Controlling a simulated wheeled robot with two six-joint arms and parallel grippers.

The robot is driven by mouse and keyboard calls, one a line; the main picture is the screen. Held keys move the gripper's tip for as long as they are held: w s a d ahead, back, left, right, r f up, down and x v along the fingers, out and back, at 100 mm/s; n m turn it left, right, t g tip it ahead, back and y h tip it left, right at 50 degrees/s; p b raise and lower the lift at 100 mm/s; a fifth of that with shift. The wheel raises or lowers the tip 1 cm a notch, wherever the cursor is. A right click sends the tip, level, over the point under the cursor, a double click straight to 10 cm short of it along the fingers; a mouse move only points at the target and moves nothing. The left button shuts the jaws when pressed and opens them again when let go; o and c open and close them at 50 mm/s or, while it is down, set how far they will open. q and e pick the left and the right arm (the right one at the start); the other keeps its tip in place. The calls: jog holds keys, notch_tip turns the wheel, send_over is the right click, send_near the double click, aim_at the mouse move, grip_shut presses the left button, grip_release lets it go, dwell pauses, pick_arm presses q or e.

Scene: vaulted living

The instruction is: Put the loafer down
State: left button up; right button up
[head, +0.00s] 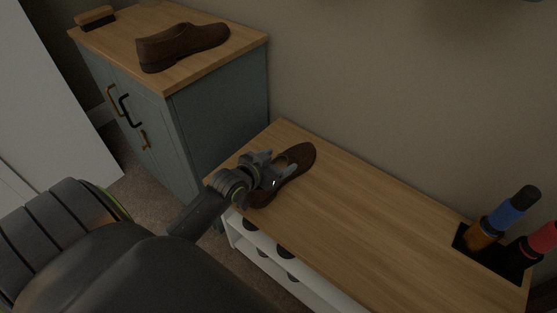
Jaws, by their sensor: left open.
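A brown loafer (297,158) rests on the wooden top of a low bench (349,216), near its left end. My left gripper (282,178) is at this loafer, over its opening and side, and hides part of it. Its jaws are open; I cannot tell whether they touch the shoe. A second brown loafer (184,45) sits on top of the blue-grey cabinet (218,111). My right gripper is not in view.
A brush (96,17) lies at the cabinet's back left corner. Bottles with blue (507,217) and red (541,237) parts stand in a dark tray (479,257) at the bench's right end. The bench's middle is clear. A wall runs behind.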

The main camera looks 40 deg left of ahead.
pick_arm(q)
jog(key=p+v, duration=0.2)
jog(key=v, duration=0.9)
jog(key=shift+s+p, duration=0.15)
jog(key=shift+p, duration=0.15)
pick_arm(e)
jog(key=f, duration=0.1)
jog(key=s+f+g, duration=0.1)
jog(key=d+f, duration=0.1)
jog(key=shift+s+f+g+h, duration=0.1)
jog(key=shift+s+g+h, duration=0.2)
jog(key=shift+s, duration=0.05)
